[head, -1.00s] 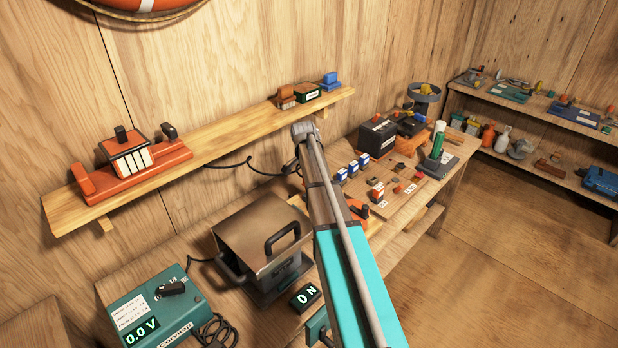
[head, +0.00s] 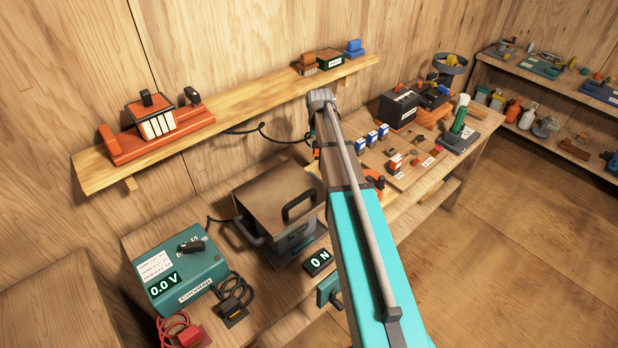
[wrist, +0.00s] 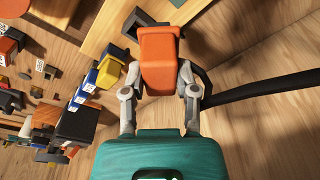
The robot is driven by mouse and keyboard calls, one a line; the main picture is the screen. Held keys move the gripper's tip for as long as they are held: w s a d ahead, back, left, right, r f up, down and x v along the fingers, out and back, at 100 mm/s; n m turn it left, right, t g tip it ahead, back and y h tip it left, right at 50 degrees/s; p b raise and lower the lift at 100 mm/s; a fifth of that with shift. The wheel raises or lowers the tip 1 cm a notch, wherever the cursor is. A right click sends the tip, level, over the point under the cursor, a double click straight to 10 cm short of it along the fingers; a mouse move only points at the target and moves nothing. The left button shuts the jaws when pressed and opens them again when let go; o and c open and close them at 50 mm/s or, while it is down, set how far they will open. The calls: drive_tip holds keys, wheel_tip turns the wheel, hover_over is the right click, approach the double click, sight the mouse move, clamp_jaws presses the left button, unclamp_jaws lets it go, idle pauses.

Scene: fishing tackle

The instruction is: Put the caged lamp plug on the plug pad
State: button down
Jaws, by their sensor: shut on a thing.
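In the wrist view my gripper (wrist: 158,85) is shut on an orange block-shaped plug (wrist: 158,58), one grey finger on each side. I take it for the caged lamp plug, but no label shows on it. A thick black cable (wrist: 260,88) runs off to the right from behind the right finger; whether it joins the plug is hidden. A dark, square-edged piece (wrist: 133,20) on a wooden surface shows just beyond the plug; I cannot tell whether it is the plug pad.
A wall shelf (head: 240,100) holds a red-orange device (head: 155,133) and several small blocks. On the bench stand a green meter (head: 180,272), a brown-lidded box (head: 270,200) and a black battery (head: 398,108). The floor (head: 530,240) at right is clear.

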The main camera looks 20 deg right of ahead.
drive_tip(key=n, duration=0.1)
drive_tip(key=a+r+n+p, duration=0.1)
drive_tip(key=n, duration=0.1)
drive_tip(key=s+a+n, duration=0.1)
drive_tip(key=shift+a+r+n+y, duration=0.1)
drive_tip(key=shift+r+n+y, duration=0.2)
drive_tip(key=shift+y, duration=0.1)
drive_tip(key=n, duration=0.1)
drive_tip(key=a+n+p, duration=0.1)
drive_tip(key=n, duration=0.1)
drive_tip(key=a+r+n, duration=0.1)
drive_tip(key=shift+s+y, duration=0.3)
drive_tip(key=shift+s, duration=0.05)
drive_tip(key=shift+f, duration=0.1)
wheel_tip(320, 180, down, 6)
drive_tip(key=b, duration=0.6)
drive_tip(key=shift+f+b, duration=1.85)
drive_tip(key=shift+f, duration=0.1)
drive_tip(key=shift+f, duration=0.1)
